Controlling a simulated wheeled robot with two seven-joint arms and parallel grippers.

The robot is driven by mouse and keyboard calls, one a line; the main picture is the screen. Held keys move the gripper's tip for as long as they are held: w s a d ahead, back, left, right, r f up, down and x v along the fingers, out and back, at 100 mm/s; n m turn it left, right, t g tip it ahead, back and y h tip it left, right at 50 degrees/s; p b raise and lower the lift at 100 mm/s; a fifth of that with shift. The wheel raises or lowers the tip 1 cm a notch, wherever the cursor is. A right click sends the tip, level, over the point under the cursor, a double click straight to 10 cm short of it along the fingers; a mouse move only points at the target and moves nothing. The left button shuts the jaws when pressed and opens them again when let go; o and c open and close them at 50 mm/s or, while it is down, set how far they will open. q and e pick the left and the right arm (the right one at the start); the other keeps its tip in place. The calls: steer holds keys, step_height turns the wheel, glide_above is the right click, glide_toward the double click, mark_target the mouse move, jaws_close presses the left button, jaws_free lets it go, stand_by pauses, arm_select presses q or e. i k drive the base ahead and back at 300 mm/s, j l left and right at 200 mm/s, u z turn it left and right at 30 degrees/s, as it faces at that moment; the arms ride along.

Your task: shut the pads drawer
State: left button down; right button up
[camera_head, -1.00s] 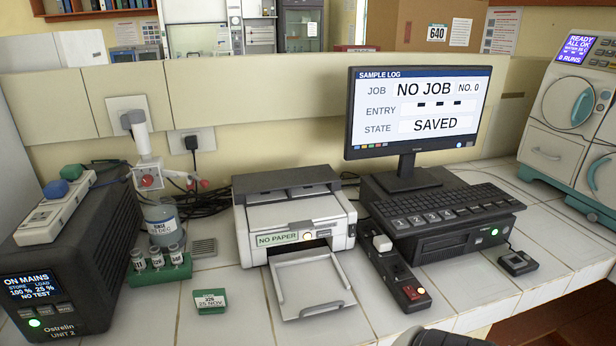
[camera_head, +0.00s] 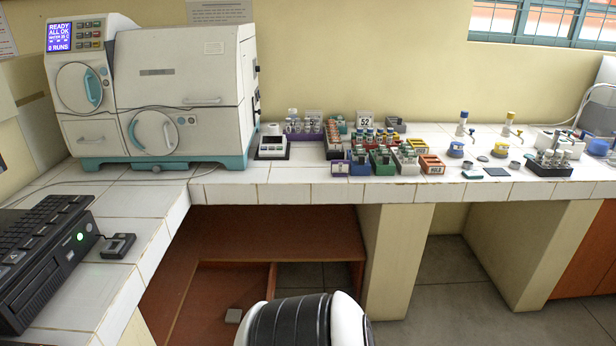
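No drawer marked as the pads drawer can be read in this view. Below the corner of the tiled bench is a red-brown wooden unit (camera_head: 290,228). Neither of my grippers is in view.
A white incubator-like machine (camera_head: 185,92) stands on the bench corner. Racks of vials (camera_head: 383,158) and small bottles stand along the back bench (camera_head: 330,192). A keyboard (camera_head: 38,232) is at left. A pillar (camera_head: 397,262) supports the bench, with open floor (camera_head: 455,290) beside it.

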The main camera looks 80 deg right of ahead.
mark_target(214, 287)
steer(key=z, duration=0.45)
steer(key=k+z, duration=0.1)
steer(key=z, duration=1.2)
steer(key=k+l+z, duration=0.1)
steer(key=z, duration=0.35)
